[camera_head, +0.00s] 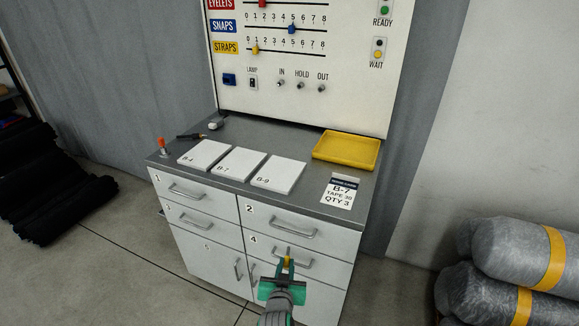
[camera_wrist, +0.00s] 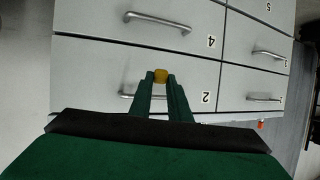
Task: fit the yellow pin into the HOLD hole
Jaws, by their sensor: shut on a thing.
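My gripper (camera_head: 288,264) is low in the camera_head view, in front of the drawer marked 4. It is shut on the yellow pin (camera_head: 287,260), of which only a small part shows. In the wrist view the pin (camera_wrist: 160,75) sits between the tips of my two green fingers (camera_wrist: 160,82), with drawer fronts behind it. The HOLD hole (camera_head: 301,87) is on the upright white panel, between the IN hole (camera_head: 281,83) and the OUT hole (camera_head: 322,88). My gripper is well below and apart from the panel.
A grey-topped cabinet (camera_head: 226,134) with handled drawers stands below the panel. On its top are several white cards, a yellow tray (camera_head: 345,148), a sign (camera_head: 339,191) and an orange-topped item (camera_head: 162,144). Grey rolls (camera_head: 512,258) lie at right, black rolls (camera_head: 62,195) at left.

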